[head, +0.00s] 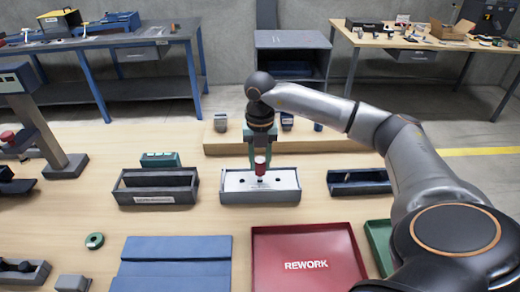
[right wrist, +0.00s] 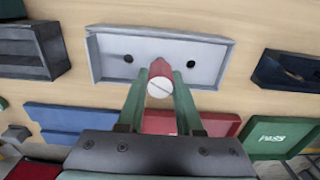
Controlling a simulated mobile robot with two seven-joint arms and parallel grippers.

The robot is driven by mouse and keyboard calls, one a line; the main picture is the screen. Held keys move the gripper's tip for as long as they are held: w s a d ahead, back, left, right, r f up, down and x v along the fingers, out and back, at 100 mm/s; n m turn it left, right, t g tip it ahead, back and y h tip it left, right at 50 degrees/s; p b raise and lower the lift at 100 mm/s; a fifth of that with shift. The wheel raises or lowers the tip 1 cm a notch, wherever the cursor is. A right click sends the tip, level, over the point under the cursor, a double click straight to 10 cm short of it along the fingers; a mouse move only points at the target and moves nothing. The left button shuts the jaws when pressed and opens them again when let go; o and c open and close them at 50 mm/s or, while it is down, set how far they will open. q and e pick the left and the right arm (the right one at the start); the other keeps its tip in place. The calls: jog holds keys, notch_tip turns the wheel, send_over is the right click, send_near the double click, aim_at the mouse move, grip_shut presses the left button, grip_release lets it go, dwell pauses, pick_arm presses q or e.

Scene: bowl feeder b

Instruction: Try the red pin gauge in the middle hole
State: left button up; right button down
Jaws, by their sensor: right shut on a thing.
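The red pin gauge (head: 260,168) is upright between the green fingers of my right gripper (head: 260,158), over the middle of the pale hole block (head: 232,196). In the right wrist view the gauge (right wrist: 160,70) shows its white slotted end toward the camera, between the fingertips of the right gripper (right wrist: 160,86). The hole block (right wrist: 160,47) shows one dark hole on each side; the middle hole is hidden by the gauge. I cannot tell whether the gauge's lower end is in the hole or just above it. My left gripper is not in view.
A dark open box (head: 157,197) stands left of the block, and a dark blue tray (head: 358,188) right of it. In front lie a blue panel (head: 174,262), the red REWORK tray (head: 305,235) and a green tray (head: 379,240). A green ring (head: 95,234) lies at left.

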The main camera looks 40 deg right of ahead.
jog(key=shift+f, duration=0.4)
dwell(0.6)
jog(key=shift+r, duration=0.2)
dwell(0.7)
jog(key=shift+r+p, duration=1)
jog(key=shift+r, duration=1.4)
jog(key=shift+s+f, duration=0.1)
